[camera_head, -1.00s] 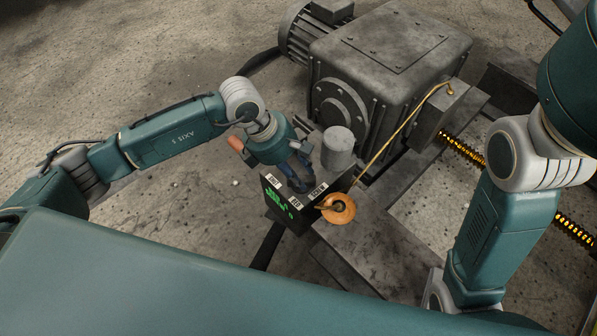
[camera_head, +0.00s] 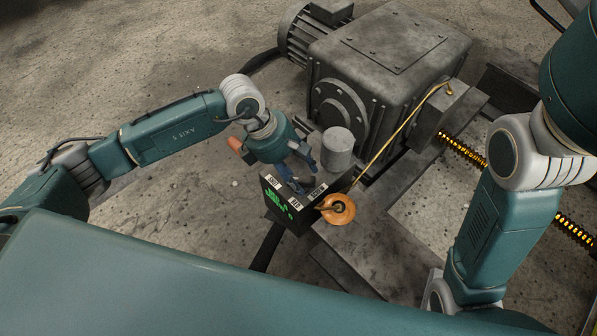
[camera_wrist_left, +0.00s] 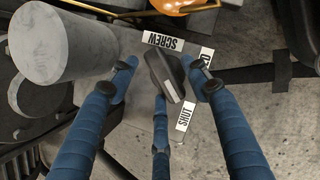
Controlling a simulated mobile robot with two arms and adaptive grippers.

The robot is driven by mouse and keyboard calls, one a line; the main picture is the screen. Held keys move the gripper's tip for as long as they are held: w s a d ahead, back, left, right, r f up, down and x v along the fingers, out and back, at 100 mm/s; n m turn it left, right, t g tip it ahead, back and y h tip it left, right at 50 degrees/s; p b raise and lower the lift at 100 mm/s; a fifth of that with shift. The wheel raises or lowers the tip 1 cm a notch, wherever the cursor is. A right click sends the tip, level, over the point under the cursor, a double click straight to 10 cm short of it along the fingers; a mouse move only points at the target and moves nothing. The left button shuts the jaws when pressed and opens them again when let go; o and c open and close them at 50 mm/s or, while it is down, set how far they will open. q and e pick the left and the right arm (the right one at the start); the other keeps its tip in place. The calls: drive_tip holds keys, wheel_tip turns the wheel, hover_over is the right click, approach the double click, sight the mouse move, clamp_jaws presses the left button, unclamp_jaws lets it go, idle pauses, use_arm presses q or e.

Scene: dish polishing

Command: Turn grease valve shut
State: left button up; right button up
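The valve is a dark elongated knob with a white stripe (camera_wrist_left: 168,75) in the left wrist view. Its striped end lies toward the SHUT label (camera_wrist_left: 185,114); I cannot tell whether it lines up exactly. The SCREW label (camera_wrist_left: 163,42) is above it, and a third label is partly hidden by a finger. My left gripper (camera_wrist_left: 160,78) has its blue fingers spread around the knob, with a gap on the left side. In the head view the gripper (camera_head: 300,168) is over the black labelled box (camera_head: 283,213), hiding the knob. My right gripper is out of view.
An orange disc (camera_head: 339,217) with a brass pipe (camera_head: 400,131) is right beside the box. A grey cylinder (camera_head: 337,148) stands close to my left fingers. A large grey gearbox (camera_head: 385,60) is behind. Open concrete floor lies to the left.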

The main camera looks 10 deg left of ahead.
use_arm(q)
drive_tip(key=shift+r, duration=0.1)
drive_tip(key=v, duration=1.1)
drive_tip(key=shift+a+r, duration=0.25)
drive_tip(key=shift+r, duration=0.1)
